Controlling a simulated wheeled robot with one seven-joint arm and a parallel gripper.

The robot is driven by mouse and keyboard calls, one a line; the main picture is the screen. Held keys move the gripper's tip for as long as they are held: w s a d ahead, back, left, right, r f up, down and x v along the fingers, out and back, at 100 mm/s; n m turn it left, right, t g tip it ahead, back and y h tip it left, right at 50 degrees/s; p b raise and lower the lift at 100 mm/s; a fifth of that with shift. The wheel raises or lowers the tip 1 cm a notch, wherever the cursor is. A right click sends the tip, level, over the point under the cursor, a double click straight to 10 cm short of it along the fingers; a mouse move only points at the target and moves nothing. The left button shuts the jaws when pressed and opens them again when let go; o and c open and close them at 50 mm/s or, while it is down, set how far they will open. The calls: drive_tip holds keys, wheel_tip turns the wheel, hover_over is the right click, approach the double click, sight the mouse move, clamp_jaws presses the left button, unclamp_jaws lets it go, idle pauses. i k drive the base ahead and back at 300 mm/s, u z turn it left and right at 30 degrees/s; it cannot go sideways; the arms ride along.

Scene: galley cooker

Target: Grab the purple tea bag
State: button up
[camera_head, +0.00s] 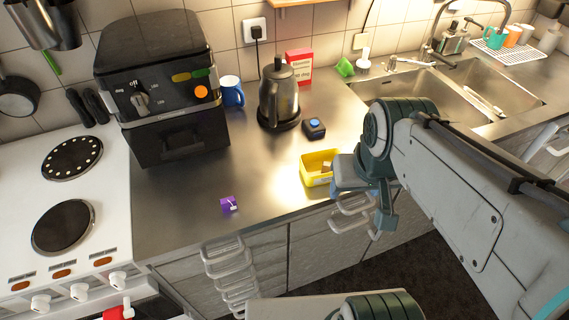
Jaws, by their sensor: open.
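The purple tea bag (229,204) is a small purple packet with a white mark. It lies on the steel counter (180,195), near the front edge, between the cooker and the yellow box. My gripper (362,200) is at the end of my arm, to the right of the tea bag and well apart from it. It is open, beside the right end of the yellow box. My arm hides part of the counter and possibly part of that box; whether the gripper touches the box I cannot tell.
An open yellow box (317,170) with small items stands right of the tea bag. Behind are a black air fryer (165,90), blue mug (232,92), kettle (280,95) and small dark box (314,128). The white cooker (100,210) is left. Counter around the tea bag is clear.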

sight(229, 204)
drive_tip(key=u, duration=0.55)
drive_tip(key=i, duration=0.15)
drive_tip(key=u, duration=1.2)
